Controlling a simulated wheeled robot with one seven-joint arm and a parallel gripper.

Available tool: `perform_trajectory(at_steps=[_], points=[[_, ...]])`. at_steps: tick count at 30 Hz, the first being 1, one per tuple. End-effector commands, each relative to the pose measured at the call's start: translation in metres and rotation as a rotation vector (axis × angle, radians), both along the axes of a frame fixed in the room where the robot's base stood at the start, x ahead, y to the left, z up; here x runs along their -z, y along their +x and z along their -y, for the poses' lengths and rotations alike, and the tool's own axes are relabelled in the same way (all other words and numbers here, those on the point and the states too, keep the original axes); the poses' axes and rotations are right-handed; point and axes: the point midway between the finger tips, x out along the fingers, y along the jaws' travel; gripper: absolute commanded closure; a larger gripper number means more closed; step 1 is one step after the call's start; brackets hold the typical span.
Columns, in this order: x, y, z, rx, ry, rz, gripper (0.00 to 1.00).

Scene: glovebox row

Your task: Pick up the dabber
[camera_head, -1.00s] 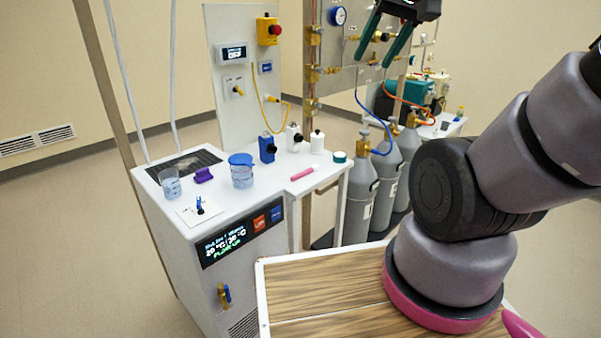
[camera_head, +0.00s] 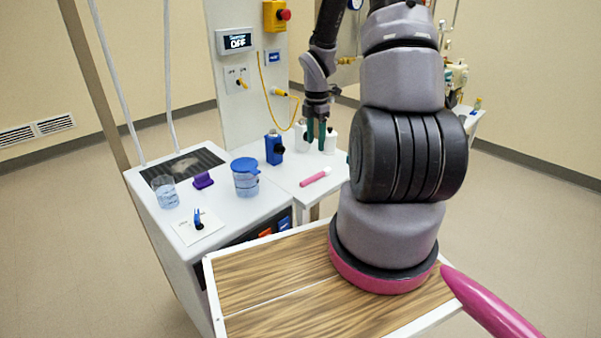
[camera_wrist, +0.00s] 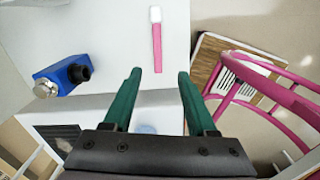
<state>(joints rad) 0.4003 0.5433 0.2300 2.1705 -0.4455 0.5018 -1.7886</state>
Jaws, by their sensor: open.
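The dabber, a slim pink stick with a white tip (camera_head: 316,177), lies flat on the white side table (camera_head: 290,172). In the wrist view the dabber (camera_wrist: 157,46) points its white end up the picture, and its pink end is just beyond my fingertips. My gripper (camera_head: 316,138) has two green fingers pointing down above the table, behind the dabber in the head view. In the wrist view my gripper (camera_wrist: 160,74) is open and empty, with the dabber roughly in line with the gap. The fingers do not appear to touch it.
A blue bottle with a black side knob (camera_head: 274,148) stands left of my gripper. A white bottle (camera_head: 330,140) stands close by it. A blue-lidded beaker (camera_head: 245,178), clear beaker (camera_head: 165,190) and purple block (camera_head: 203,180) are on the bath unit. The table around the dabber is clear.

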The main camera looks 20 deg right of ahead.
Motion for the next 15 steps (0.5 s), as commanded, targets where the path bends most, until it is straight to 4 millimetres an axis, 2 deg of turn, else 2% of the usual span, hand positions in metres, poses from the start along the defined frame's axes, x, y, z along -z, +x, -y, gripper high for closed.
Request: perform_trajectory(at_steps=[1, 6, 15], points=[[0.011, 0.0, 0.001, -0.037, 0.008, -0.011, 0.43], [0.031, -0.001, 0.002, -0.11, 0.018, -0.025, 0.43], [0.075, -0.001, 0.002, -0.112, 0.018, -0.025, 0.43]])
